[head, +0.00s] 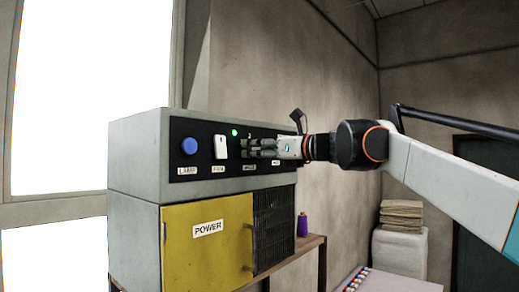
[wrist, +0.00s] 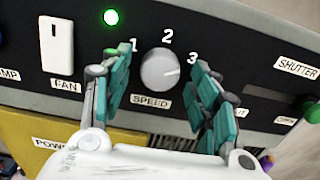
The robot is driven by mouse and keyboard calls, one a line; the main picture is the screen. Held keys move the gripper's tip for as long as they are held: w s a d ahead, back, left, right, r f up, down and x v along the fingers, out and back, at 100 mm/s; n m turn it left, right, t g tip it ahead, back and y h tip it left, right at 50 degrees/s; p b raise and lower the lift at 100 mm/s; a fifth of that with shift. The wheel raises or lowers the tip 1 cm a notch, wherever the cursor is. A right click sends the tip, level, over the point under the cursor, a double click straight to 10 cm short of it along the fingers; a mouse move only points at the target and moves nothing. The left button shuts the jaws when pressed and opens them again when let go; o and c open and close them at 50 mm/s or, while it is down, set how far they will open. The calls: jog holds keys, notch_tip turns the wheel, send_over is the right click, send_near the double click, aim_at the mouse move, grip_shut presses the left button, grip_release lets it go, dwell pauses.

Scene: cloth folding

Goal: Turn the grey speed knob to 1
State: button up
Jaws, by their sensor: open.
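The grey speed knob (wrist: 157,69) is on the black panel above the SPEED label (wrist: 151,101) in the wrist view. The numbers 1 (wrist: 134,46), 2 (wrist: 168,37) and 3 (wrist: 192,58) are printed around it. A light mark on its face seems to point right, towards the 3. My gripper (wrist: 161,74) is open, with one teal-padded finger on each side of the knob. A gap shows between the knob and each finger. In the head view my gripper (head: 262,148) is at the panel and hides the knob.
Left of the knob are a green light (head: 235,132), a white FAN switch (head: 220,147) and a blue LAMP button (head: 189,146). A SHUTTER label (wrist: 297,68) is to the right. Below is a yellow POWER door (head: 207,245). A purple spool (head: 302,225) stands beside the box.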

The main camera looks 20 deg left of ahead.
jog(key=c, duration=1.1)
jog(key=shift+o, duration=0.2)
jog(key=shift+n, duration=0.3)
jog(key=n+p, duration=0.2)
jog(key=n, duration=0.2)
jog(key=shift+r, duration=0.15)
jog(key=n+p, duration=0.1)
jog(key=n, duration=0.4)
jog(key=shift+n, duration=0.4)
jog(key=n+p, duration=0.1)
jog(key=n, duration=0.6)
jog(key=shift+w, duration=0.1)
jog(key=n+p, duration=0.1)
jog(key=n, duration=0.5)
jog(key=shift+n, duration=0.4)
